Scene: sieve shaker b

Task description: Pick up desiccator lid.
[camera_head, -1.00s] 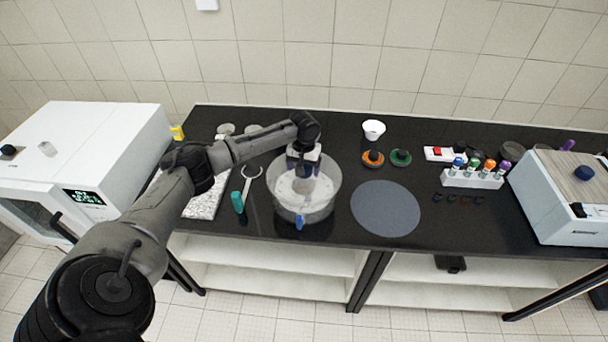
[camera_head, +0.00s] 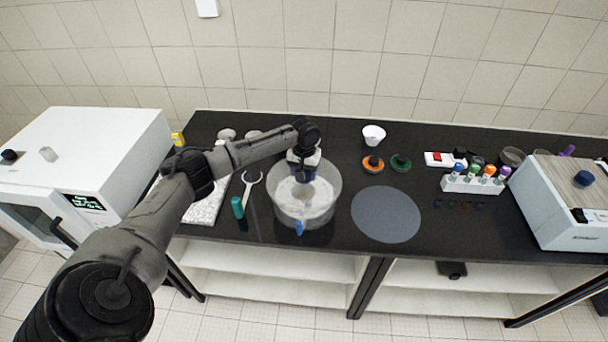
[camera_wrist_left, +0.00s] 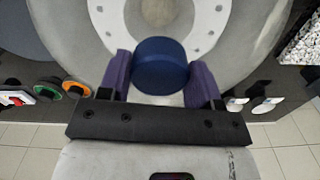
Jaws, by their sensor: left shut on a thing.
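The desiccator (camera_head: 332,205) is a clear round vessel standing on the black bench, with a blue piece at its front. My left gripper (camera_head: 305,172) is over it, reaching down from above. In the left wrist view the blue round knob of the desiccator lid (camera_wrist_left: 162,62) sits between the two purple fingers of my left gripper (camera_wrist_left: 160,75), which is shut on it. The clear lid and a pale ring with small holes show behind the knob. I cannot tell whether the lid rests on the vessel or is slightly raised. My right gripper is not in view.
A grey round mat (camera_head: 386,214) lies bare to the right of the desiccator. A teal-handled tool (camera_head: 238,207) lies to the left, near a white oven (camera_head: 85,150).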

